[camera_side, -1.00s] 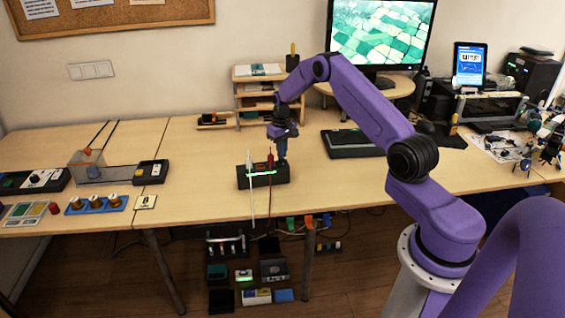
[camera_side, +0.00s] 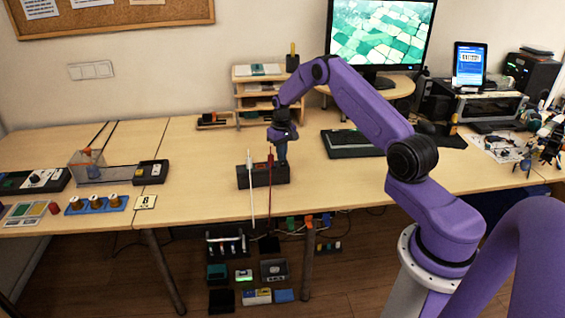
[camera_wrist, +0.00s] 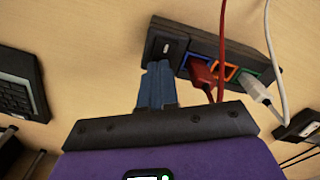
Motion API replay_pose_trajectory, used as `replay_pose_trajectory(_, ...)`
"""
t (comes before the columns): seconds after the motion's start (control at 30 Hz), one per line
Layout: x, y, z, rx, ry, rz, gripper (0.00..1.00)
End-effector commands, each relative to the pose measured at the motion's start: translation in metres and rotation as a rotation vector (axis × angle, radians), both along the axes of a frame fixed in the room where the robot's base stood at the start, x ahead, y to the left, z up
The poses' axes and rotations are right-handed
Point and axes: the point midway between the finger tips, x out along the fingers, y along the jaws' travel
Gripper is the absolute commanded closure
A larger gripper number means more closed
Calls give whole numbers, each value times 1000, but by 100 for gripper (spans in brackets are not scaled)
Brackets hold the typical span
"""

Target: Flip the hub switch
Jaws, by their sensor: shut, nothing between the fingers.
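The black hub (camera_side: 278,175) sits near the table's front edge and shows no lit strip. In the wrist view the hub (camera_wrist: 211,38) has blue-, orange- and green-framed ports and a black rocker switch (camera_wrist: 166,47) at its left end. A red plug (camera_wrist: 202,75) is in the blue port and a white plug (camera_wrist: 256,89) is in the green one; the orange port looks empty. My gripper (camera_wrist: 158,66) is shut and empty, its tips at the switch end of the hub. I cannot tell whether they touch it. My gripper also shows in the side view (camera_side: 281,164).
The red cable (camera_side: 270,190) and white cable (camera_side: 251,190) hang over the front edge. A keyboard (camera_side: 350,143) lies to the right. A small card (camera_side: 145,202) and blue rack (camera_side: 96,205) stand left. The table between rack and hub is mostly clear.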

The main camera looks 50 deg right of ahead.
Motion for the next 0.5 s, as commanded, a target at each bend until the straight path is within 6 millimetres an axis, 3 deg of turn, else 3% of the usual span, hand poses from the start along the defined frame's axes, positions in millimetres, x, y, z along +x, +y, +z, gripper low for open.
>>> replay_pose_trajectory(0.17, -1, 1, 1, 1, 2, 0, 100)
replay_pose_trajectory(0.5, -1, 0, 24, 0, 1, 0, 100)
